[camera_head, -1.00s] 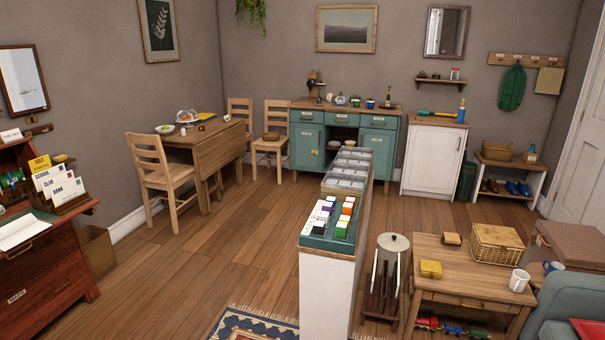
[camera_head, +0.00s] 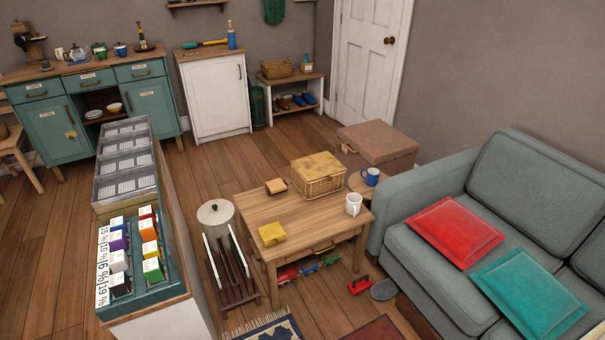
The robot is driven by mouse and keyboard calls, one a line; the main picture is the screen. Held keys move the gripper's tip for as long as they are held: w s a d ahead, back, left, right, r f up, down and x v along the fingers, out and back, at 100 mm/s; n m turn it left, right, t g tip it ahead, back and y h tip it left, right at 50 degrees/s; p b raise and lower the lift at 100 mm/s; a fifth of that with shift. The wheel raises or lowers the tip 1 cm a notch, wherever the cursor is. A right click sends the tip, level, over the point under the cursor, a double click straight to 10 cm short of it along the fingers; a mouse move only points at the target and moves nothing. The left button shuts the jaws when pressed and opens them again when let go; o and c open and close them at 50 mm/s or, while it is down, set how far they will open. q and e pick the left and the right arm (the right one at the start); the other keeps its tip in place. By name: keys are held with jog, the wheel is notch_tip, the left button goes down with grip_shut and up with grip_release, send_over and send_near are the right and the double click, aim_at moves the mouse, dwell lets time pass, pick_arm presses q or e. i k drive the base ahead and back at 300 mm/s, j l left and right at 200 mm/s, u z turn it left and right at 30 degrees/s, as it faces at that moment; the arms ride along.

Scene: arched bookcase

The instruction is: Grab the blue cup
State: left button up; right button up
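A blue mug (camera_head: 371,176) stands upright on a small wooden surface (camera_head: 357,184) between the wooden table and the sofa arm. Another small blue cup-like item (camera_head: 120,50) stands on top of the teal sideboard at the back left; it is too small to make out well. A white mug (camera_head: 353,204) stands on the near right corner of the wooden table, in front of the blue mug. Neither of my grippers is in view.
The wooden table (camera_head: 290,225) holds a wicker basket (camera_head: 318,178) and a yellow box (camera_head: 271,233). A sofa (camera_head: 430,265) fills the right. A brown trunk (camera_head: 377,143) stands behind. A long display counter (camera_head: 180,290) stands left. Bare floor (camera_head: 215,160) lies between counter and table.

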aim_at(372, 176)
jog(key=i+j+z, duration=0.1)
jog(key=i+z, duration=0.25)
jog(key=i+j+z, duration=0.15)
jog(key=z, duration=0.2)
jog(key=i, duration=0.1)
